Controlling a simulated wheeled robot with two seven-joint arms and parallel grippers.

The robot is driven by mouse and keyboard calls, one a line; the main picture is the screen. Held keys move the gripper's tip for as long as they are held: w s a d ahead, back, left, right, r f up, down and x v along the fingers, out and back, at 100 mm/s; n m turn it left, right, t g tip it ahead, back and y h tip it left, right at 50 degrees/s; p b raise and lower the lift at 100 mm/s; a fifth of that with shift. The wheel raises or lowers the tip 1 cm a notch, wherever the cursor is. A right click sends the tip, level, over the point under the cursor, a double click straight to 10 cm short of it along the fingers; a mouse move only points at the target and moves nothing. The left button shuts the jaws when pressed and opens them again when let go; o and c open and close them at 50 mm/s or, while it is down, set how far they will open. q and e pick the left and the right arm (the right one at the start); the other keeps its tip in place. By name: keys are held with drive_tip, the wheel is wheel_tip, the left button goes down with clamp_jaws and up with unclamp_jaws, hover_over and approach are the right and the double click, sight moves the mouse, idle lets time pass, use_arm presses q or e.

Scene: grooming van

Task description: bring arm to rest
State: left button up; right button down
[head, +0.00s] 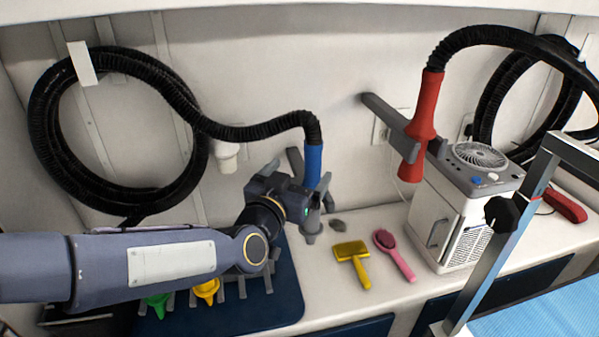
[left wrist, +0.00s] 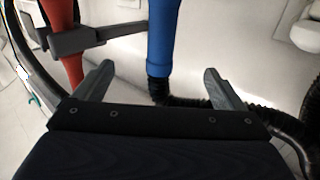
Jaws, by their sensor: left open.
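My left gripper (head: 318,203) is open beside the lower part of the blue dryer nozzle (head: 313,166) on its black hose. In the left wrist view, the two spread fingers of my left gripper (left wrist: 158,69) show with the blue nozzle (left wrist: 164,38) between and beyond them. I cannot tell whether they touch it. A grey wall holder (head: 295,160) shows behind the blue nozzle; my gripper hides how the nozzle sits in it. My right gripper is not in view.
A red nozzle (head: 424,115) hangs in a grey holder. A yellow brush (head: 351,252), a pink brush (head: 388,245) and a white dryer unit (head: 437,218) stand or lie on the counter (head: 325,285). A blue mat (head: 275,312) lies under my arm. A metal frame (head: 515,225) stands right.

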use_arm(q)
drive_tip(key=shift+a, duration=0.1)
drive_tip(key=s+a+f+n+g, duration=0.2)
drive_tip(key=s+a+f+g, duration=0.25)
drive_tip(key=s+a, duration=0.45)
drive_tip(key=s+a+f+n+g, duration=0.1)
drive_tip(key=s+a+f+g, duration=0.1)
drive_tip(key=s, duration=0.4)
drive_tip(key=s+a+f+n+g+y, duration=0.1)
drive_tip(key=s+a+f+g, duration=0.1)
drive_tip(key=s+f, duration=0.2)
drive_tip(key=s+a+f+n+g+y, duration=0.1)
drive_tip(key=s+f, duration=0.3)
drive_tip(key=s, duration=0.5)
drive_tip(key=shift+s+a+n+g, duration=0.35)
drive_tip(key=shift+a+n+g, duration=0.05)
drive_tip(key=shift+a+g, duration=0.4)
drive_tip(key=shift+c, duration=0.4)
